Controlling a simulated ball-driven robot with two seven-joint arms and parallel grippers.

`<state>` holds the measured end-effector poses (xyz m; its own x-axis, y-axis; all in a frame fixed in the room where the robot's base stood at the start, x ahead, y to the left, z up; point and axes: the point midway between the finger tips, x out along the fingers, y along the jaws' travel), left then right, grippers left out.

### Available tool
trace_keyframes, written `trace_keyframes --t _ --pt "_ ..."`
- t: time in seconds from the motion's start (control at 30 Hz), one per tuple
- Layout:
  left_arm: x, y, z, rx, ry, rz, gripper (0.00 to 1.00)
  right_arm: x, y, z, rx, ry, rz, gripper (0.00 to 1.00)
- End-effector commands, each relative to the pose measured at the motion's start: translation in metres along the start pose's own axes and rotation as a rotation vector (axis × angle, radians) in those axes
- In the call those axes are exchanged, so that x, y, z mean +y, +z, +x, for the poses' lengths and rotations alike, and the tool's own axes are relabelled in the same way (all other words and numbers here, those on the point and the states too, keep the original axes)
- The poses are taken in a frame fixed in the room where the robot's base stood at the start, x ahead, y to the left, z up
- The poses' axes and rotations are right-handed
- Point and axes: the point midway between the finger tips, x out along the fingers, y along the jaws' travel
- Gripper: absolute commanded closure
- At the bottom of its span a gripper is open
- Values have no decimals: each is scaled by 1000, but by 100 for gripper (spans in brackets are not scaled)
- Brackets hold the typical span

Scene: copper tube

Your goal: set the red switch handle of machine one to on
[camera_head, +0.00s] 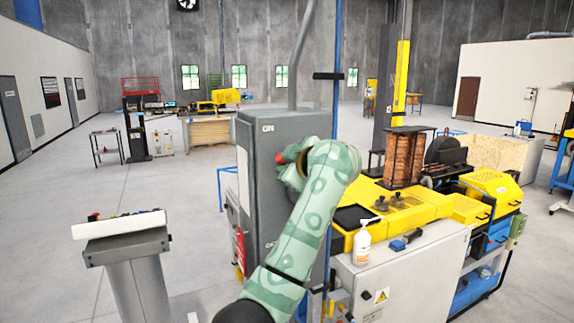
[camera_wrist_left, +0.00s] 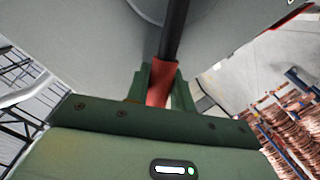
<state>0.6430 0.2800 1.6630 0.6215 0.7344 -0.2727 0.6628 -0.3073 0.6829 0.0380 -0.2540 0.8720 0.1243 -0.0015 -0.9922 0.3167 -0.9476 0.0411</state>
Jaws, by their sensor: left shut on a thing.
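A tall grey switch cabinet (camera_head: 258,195) stands left of the yellow machine, with "ON" lettered near its top. The red switch handle (camera_head: 282,159) shows just left of my green left arm's end, on the cabinet's front. In the left wrist view, the red handle (camera_wrist_left: 161,82) sits between the fingers of my left gripper (camera_wrist_left: 162,84), which is shut on it. A dark bar runs up from the red part. In the head view the arm hides the fingers and much of the handle. My right gripper is not in view.
A yellow machine (camera_head: 390,228) with copper coils (camera_head: 403,158) stands right of the cabinet. A white pump bottle (camera_head: 362,243) stands on its front. A grey pedestal console (camera_head: 125,245) is at the lower left. The floor between is open.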

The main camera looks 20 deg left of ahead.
Motion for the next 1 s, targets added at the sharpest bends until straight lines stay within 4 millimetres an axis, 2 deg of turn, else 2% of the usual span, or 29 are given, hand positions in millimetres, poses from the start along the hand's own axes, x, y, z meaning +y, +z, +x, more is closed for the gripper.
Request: trace_keyframes --t 0.03,0.07,0.1,0.13,0.43,0.57,0.67,0.83,1.0 --pt "2 -2 0 6 5 3 100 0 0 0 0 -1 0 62" --pt "2 -2 0 6 5 3 68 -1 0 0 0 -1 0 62" --pt "2 -2 0 6 5 3 57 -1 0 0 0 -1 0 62" --pt "2 -2 0 5 5 3 55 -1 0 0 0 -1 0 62" --pt "1 -1 -2 3 4 1 55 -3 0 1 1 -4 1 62" --pt "0 2 -17 0 6 -1 55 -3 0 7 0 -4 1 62" --pt "0 3 -39 -2 8 -2 55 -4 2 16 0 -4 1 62" --pt "-1 4 -86 -4 7 -3 55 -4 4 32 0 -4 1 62" --pt "0 1 -127 6 6 0 55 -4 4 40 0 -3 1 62"
